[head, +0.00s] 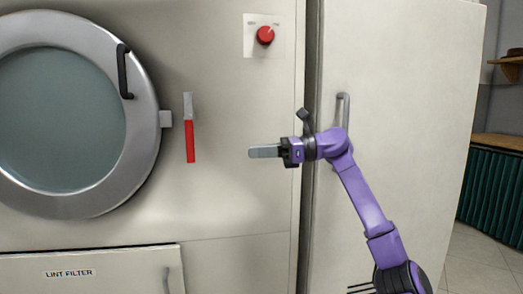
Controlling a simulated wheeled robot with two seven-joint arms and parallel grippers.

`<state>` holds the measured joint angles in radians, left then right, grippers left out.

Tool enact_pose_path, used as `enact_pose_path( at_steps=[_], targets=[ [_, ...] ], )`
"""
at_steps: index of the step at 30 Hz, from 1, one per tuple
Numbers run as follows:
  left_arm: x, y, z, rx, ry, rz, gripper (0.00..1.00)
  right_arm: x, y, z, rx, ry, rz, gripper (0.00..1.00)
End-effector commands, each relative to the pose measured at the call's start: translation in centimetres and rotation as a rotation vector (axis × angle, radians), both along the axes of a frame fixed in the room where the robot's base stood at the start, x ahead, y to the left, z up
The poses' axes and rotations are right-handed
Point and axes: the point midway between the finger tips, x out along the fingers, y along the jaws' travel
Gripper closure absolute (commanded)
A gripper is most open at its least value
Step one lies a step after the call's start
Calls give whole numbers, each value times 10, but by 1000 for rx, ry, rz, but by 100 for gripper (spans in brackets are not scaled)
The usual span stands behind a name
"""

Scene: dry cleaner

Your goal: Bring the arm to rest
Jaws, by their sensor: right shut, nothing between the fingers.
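My right gripper (265,151) is at the end of my purple right arm (363,195), which comes in from the lower right. The gripper points left, with its fingers together and nothing between them. It is in front of the machine's pale front panel (225,210), to the right of a red and grey lever (190,130) and apart from it in the picture. My left gripper is out of view.
A large round door (150,130) with a black handle (124,72) is at left. A red knob (265,35) is above the gripper. A lint filter panel (90,262) is below. A tall pale cabinet (400,60) with a handle (343,108) stands behind my arm. Floor shows at right.

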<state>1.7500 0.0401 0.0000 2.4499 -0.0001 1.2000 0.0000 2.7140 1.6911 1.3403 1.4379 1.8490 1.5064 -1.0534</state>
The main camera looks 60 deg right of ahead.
Motion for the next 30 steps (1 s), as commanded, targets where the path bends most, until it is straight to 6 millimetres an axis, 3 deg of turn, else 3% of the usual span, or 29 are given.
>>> enact_pose_path(
  at_steps=[25,28,30],
  targets=[
    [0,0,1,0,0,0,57,-1,-6,-2,63,49,-28,100],
    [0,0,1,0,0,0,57,29,-5,-29,13,185,-203,100],
    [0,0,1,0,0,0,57,70,26,-58,-155,300,-309,100]
  ],
)
